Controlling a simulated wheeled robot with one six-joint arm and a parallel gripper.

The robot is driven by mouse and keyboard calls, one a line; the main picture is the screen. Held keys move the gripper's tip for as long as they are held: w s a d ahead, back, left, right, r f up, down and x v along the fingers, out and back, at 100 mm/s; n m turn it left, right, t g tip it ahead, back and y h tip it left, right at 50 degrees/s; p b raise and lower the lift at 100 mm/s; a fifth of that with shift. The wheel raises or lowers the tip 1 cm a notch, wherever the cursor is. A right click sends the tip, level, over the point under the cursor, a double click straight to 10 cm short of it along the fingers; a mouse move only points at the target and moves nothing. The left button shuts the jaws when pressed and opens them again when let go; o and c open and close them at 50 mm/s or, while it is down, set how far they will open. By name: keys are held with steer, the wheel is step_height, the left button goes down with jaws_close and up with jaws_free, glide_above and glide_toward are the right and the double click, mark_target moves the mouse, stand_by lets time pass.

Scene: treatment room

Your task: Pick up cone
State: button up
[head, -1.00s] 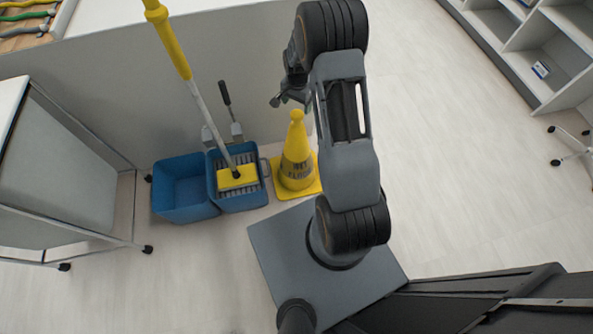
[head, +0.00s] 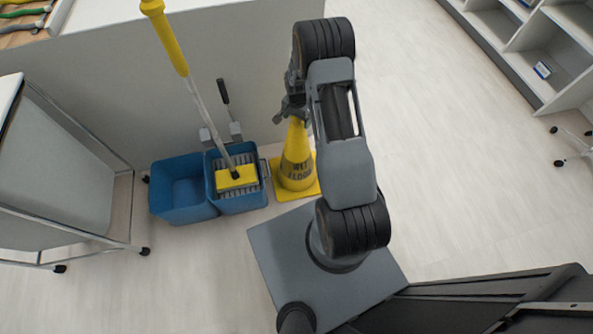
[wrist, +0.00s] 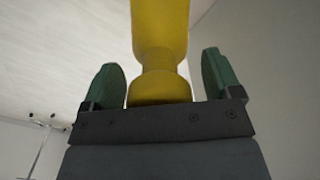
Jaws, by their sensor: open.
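The yellow cone (head: 296,165) stands upright on the floor on its square yellow base, with dark lettering on its side. My gripper (head: 288,114) is at the cone's top in the head view and covers its tip. In the wrist view the cone's yellow top (wrist: 160,60) lies between the two green fingers of my gripper (wrist: 161,84). The fingers are open, with a gap showing on each side of the cone's neck. The cone's base is not visible in the wrist view.
A blue double mop bucket (head: 183,188) stands just left of the cone, with a yellow-handled mop (head: 166,40) leaning up from it. A pale counter wall (head: 110,85) is behind. A wheeled frame (head: 55,165) is at the left. Open floor (head: 450,150) lies to the right.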

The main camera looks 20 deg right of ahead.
steer(key=shift+c, duration=0.3)
steer(key=c, duration=0.9)
steer(key=shift+r, duration=0.1)
steer(key=shift+c, duration=0.2)
